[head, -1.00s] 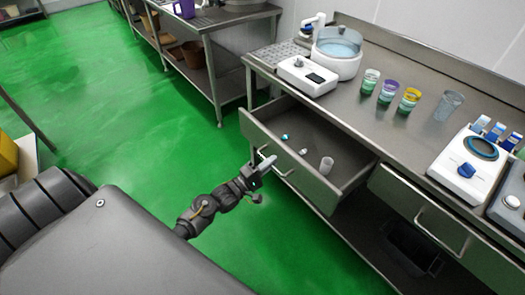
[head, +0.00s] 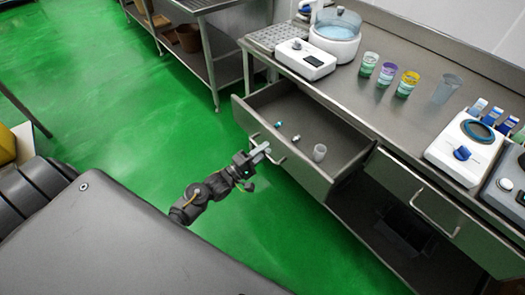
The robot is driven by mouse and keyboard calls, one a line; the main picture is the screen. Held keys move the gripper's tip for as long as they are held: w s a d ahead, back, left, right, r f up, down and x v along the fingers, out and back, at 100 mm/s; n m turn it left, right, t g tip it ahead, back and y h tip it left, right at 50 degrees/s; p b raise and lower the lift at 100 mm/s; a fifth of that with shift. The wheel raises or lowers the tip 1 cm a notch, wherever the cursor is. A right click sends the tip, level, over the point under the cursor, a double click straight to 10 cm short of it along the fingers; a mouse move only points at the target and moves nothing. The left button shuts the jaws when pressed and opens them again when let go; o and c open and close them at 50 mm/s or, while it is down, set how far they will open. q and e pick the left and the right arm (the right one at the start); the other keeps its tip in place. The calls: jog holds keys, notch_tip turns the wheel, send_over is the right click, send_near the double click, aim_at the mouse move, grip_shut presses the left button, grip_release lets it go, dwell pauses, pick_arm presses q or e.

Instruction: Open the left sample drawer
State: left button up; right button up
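The left sample drawer (head: 318,184) under the steel bench is pulled well out, so its inside shows. It holds a small translucent cup (head: 319,152) and two small pieces, one teal and white (head: 279,124), one whitish (head: 296,139). Its bar handle (head: 281,161) is on the front face. My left gripper (head: 261,148) is at the upper left part of this handle, with its pale fingertips close together on the bar; the exact contact is small in view. My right gripper is not in view.
The right drawer (head: 405,187) is shut. On the bench stand a water bath (head: 333,37), a white device (head: 305,60), several cups (head: 408,84) and a balance-like device (head: 467,150). Green floor (head: 130,110) is clear left of the drawer.

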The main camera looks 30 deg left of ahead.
pick_arm(q)
jog(key=shift+s+a+f, duration=0.1)
jog(key=shift+s, duration=0.05)
jog(key=b+v, duration=0.1)
jog(key=v, duration=0.9)
jog(key=shift+s, duration=0.25)
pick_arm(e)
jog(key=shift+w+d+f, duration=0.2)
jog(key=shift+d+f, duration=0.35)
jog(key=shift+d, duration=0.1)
